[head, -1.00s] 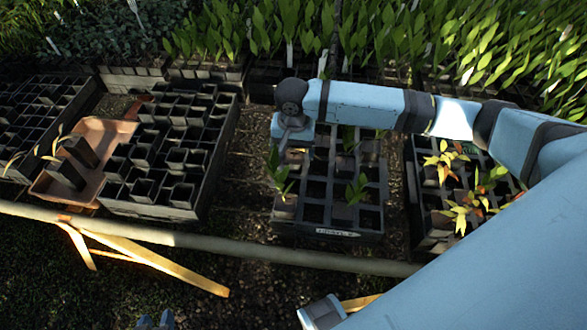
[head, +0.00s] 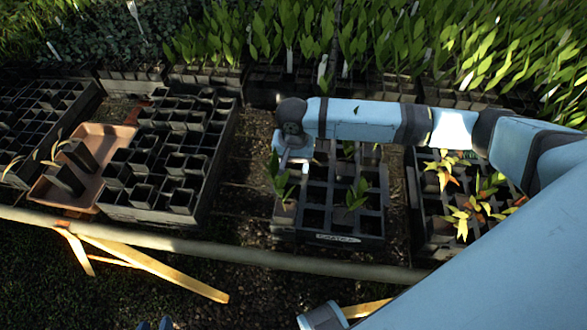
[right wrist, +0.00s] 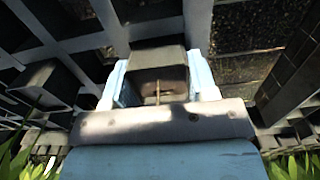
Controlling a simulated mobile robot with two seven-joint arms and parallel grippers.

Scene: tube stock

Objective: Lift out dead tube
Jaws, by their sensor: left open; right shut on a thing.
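My right gripper (head: 294,163) reaches down over the back left part of the black tube crate (head: 330,239). In the right wrist view its pale blue fingers (right wrist: 160,88) are shut on a dark square tube (right wrist: 158,56) with a thin bare brown stem. The head view hides this tube behind the hand, and I cannot tell how far it is raised. Green-leaved seedlings (head: 357,194) stand in the crate, one (head: 279,180) just beside the hand. My left gripper (head: 154,323) is open at the bottom edge, mostly cut off.
A terracotta tray (head: 107,140) at left holds tilted dark tubes (head: 67,181) with wilted seedlings. Black crates of empty tubes (head: 150,207) flank it. A crate of yellowing plants (head: 437,245) stands at right. A rail (head: 200,241) crosses the bench front; dense green stock fills the back.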

